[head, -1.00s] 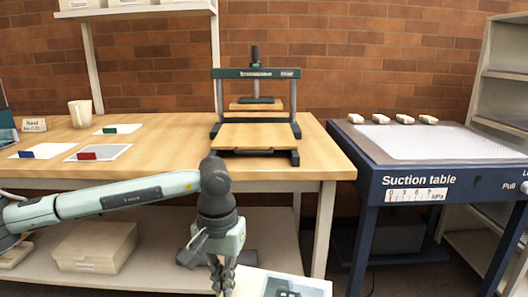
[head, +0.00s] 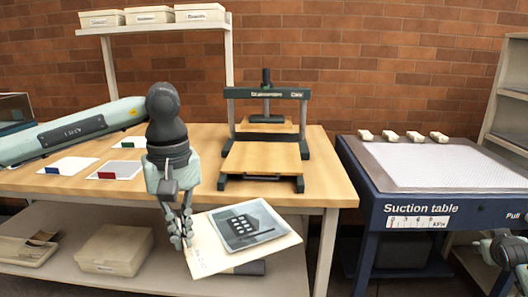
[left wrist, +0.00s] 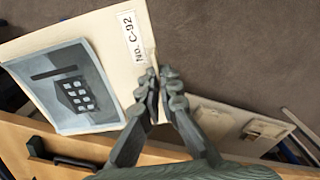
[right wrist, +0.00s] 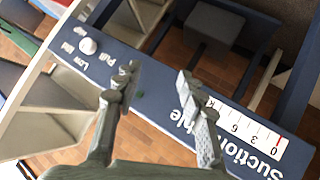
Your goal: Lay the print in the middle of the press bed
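The print (head: 243,222) is a grey-blue picture of a building on a cream mount labelled "No. C-92". My left gripper (head: 183,232) is shut on the mount's left edge and holds it in front of the table's front edge, tilted in the picture. The left wrist view shows the print (left wrist: 75,88) with the fingertips (left wrist: 160,88) on the mount beside the label. The press (head: 267,93) stands on the wooden table, with its wooden bed (head: 262,158) bare, behind and above the print in the picture. My right gripper (right wrist: 155,78) is open and empty near the suction table.
Cards with coloured tabs (head: 118,170) lie on the table's left. The suction table (head: 440,165) stands at the right, with several small white blocks (head: 413,136) along its back. A lidded box (head: 113,250) is on the lower shelf. The press uprights flank its bed.

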